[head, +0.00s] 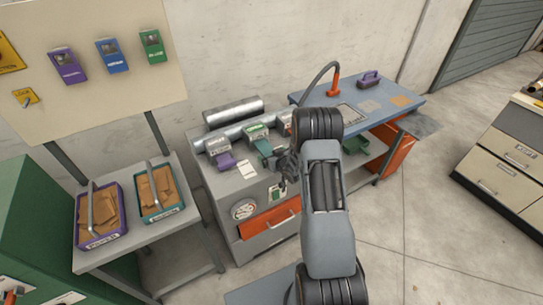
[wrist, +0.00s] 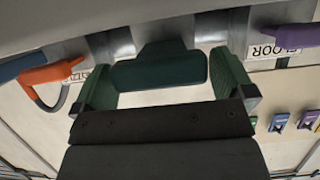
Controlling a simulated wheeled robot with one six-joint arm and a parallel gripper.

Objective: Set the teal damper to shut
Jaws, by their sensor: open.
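The teal damper's handle (head: 264,148) sticks out from the middle of a row of dampers on the grey duct above the cabinet. In the wrist view the dark teal handle (wrist: 158,70) is a broad flat paddle lying across the space between my fingertips. My gripper (wrist: 165,82) is open, with one finger on each side of the paddle; a contact with it cannot be made out. In the head view my gripper (head: 283,166) is partly hidden by my arm, just right of the teal handle. The damper's setting marks cannot be read.
A purple damper handle (head: 225,161) is left of the teal one. An orange handle (wrist: 52,72) is on its other side in the wrist view. The cabinet (head: 225,200) stands below, and a blue-topped bench (head: 385,88) is to the right.

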